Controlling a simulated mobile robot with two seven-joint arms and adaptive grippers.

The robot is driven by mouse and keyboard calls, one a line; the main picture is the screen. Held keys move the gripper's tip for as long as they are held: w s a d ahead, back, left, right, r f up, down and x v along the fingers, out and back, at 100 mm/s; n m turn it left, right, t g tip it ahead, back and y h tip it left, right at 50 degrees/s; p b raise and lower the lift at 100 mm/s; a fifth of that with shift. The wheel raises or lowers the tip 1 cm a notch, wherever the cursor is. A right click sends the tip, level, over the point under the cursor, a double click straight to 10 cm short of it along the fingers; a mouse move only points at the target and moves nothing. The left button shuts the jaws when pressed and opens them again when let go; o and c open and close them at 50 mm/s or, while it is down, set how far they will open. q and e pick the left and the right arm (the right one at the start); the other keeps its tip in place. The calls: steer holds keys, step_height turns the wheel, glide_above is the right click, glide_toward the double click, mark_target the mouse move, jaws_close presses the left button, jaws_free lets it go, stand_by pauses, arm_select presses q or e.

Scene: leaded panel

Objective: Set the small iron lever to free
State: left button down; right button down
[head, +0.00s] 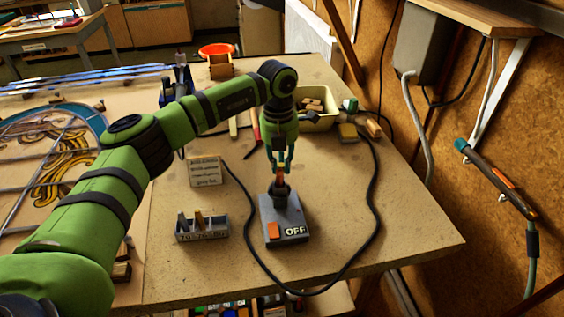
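A grey box (287,232) marked "OFF" stands on the bench, with an orange switch (273,231) on its front. A dark upright piece with a reddish-orange top (281,175) rises from its back. My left gripper (281,165) points down directly over this top, its fingertips at or around it; I cannot tell whether they grip it. Left of the box is a small grey block (202,236) with slots, upright pieces and number-like marks too small to read surely. I cannot make out a lever marked "free". My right gripper is not in view.
A lettered card (206,172) stands behind the grey block. A black cable (365,215) loops around the box. A yellow bin (318,116) with small blocks is behind. The leaded panel (60,165) lies left, partly behind my arm. The bench right of the cable is bare.

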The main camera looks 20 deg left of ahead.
mark_target(279, 164)
arm_select(q)
steer(key=shift+f, duration=0.1)
steer(key=c, duration=1.1)
jaws_free()
steer(key=r, duration=1.2)
steer(key=shift+a, duration=0.25)
